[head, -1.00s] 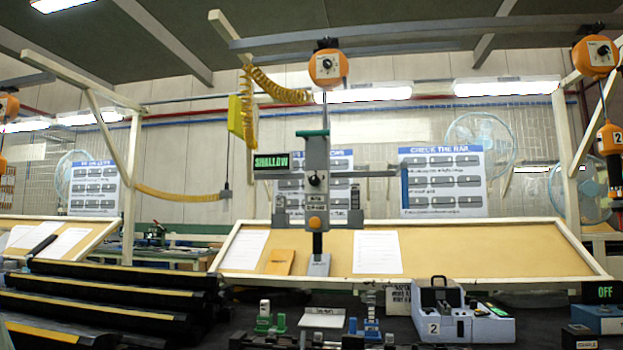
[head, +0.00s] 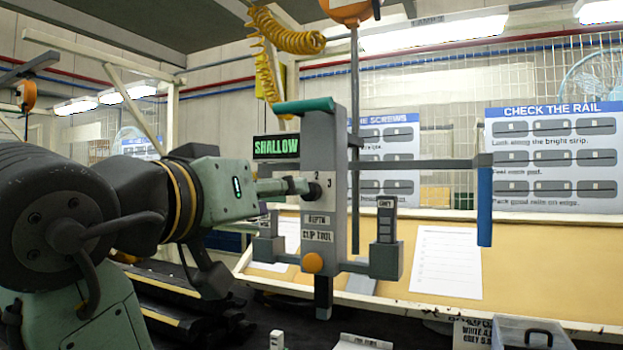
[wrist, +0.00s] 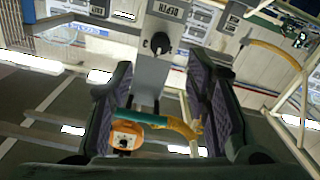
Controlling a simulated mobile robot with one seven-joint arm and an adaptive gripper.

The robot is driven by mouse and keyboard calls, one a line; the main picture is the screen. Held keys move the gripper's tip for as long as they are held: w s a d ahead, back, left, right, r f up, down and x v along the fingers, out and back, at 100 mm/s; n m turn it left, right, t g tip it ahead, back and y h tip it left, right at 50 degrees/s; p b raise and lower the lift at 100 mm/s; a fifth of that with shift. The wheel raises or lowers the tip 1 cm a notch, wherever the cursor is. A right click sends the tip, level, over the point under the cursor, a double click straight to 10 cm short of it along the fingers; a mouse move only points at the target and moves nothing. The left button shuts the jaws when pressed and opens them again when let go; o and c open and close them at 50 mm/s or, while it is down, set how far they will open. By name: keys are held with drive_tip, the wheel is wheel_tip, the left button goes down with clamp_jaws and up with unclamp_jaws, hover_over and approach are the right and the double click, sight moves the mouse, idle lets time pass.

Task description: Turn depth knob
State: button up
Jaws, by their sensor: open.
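The clip tool (head: 320,150) hangs upright on a rod, with a teal handle on top. Its sign (head: 276,147) reads SHALLOW in green. The dark depth knob (head: 317,191) sits on its face above the DEPTH label, with numbers 2 and 3 beside it. My gripper (head: 290,187) reaches in from the left, its fingertips close to the knob and partly covering it. In the wrist view, the knob (wrist: 160,43) shows just beyond and between the spread fingers of my gripper (wrist: 160,62). They look apart from it; contact cannot be told for certain.
A grey bar with a blue end piece (head: 485,205) sticks out to the tool's right. A grey block (head: 386,262) sits at its lower right. A yellow coiled hose (head: 285,35) hangs above. A slanted board (head: 460,250) with papers stands behind.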

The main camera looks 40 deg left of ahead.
drive_tip(key=p+x, duration=0.3)
drive_tip(key=x, duration=0.7)
drive_tip(key=shift+d, duration=0.1)
drive_tip(key=shift+c, duration=0.5)
clamp_jaws()
